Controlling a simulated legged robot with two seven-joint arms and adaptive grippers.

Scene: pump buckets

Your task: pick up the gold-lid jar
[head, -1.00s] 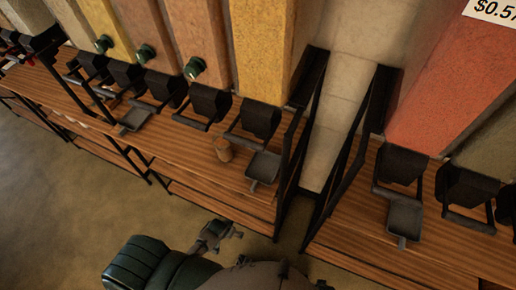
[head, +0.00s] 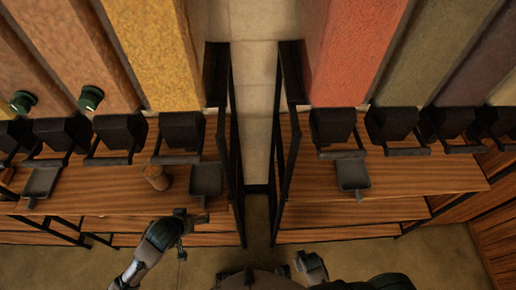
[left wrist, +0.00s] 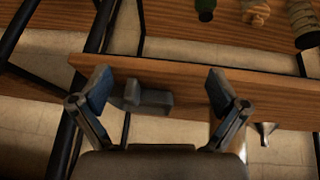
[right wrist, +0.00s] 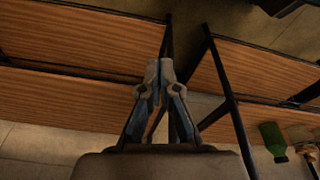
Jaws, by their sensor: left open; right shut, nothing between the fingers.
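A small brown jar-like container (head: 156,177) stands on the wooden shelf in the head view, left of a grey scoop tray (head: 206,180). It is too small to tell its lid's colour clearly. My left gripper (head: 188,232) is in front of the shelf edge, nearer to me than the jar and apart from it. In the left wrist view it (left wrist: 160,88) is open and empty, with a shelf board behind it. My right gripper (head: 303,262) is low, right of the gap between the shelf units. In the right wrist view it (right wrist: 158,72) is shut and empty.
Black dispensers (head: 181,132) line both shelf units, with another scoop tray (head: 353,175) on the right unit. Black metal frames (head: 287,130) flank the gap. The left wrist view shows a green bottle (left wrist: 206,9) and other items on a board. The right wrist view shows a green bottle (right wrist: 273,140).

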